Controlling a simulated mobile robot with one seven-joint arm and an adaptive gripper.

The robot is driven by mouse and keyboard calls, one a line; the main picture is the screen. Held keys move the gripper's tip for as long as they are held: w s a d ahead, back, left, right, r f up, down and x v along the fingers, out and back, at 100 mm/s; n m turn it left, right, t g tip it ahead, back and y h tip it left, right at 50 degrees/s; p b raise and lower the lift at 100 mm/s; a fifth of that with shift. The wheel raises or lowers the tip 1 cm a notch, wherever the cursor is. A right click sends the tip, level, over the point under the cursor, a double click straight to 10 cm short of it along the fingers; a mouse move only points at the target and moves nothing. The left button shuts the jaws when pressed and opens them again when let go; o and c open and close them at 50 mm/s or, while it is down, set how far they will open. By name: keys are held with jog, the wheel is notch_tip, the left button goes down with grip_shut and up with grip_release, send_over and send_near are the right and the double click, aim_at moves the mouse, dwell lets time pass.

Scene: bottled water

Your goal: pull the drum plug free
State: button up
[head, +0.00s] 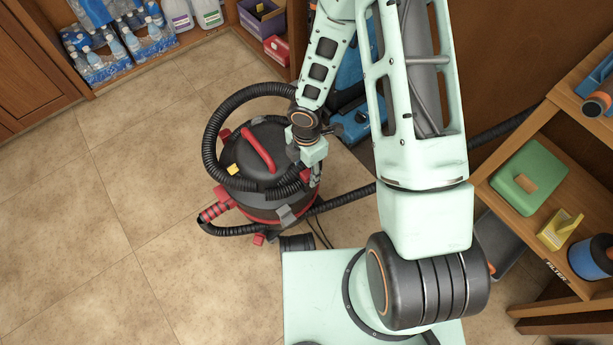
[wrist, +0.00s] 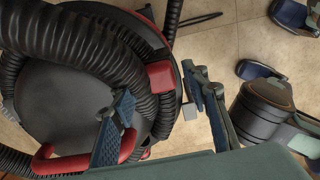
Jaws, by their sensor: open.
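A black drum vacuum (head: 245,205) with red trim stands on the tiled floor, with a red handle (head: 258,148) on its lid. A small red piece (head: 259,239) sits low on the drum's front; I cannot tell whether it is the drum plug. My gripper (head: 308,168) is over the drum's right side, its fingers partly hidden by the wrist. In the wrist view my gripper (wrist: 158,82) is open, one finger over the lid and the other outside the rim. A red block (wrist: 161,77) at the rim shows between the fingertips; contact is unclear.
A black ribbed hose (head: 212,150) loops over the drum. Bottle packs (head: 110,45) line the back left shelf. The floor (head: 110,230) at left is clear.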

aim_at(306, 173)
grip_shut()
dwell(0.6)
jog(key=shift+r, duration=0.15)
jog(key=shift+r+p, duration=2.85)
jog(key=shift+r, duration=0.05)
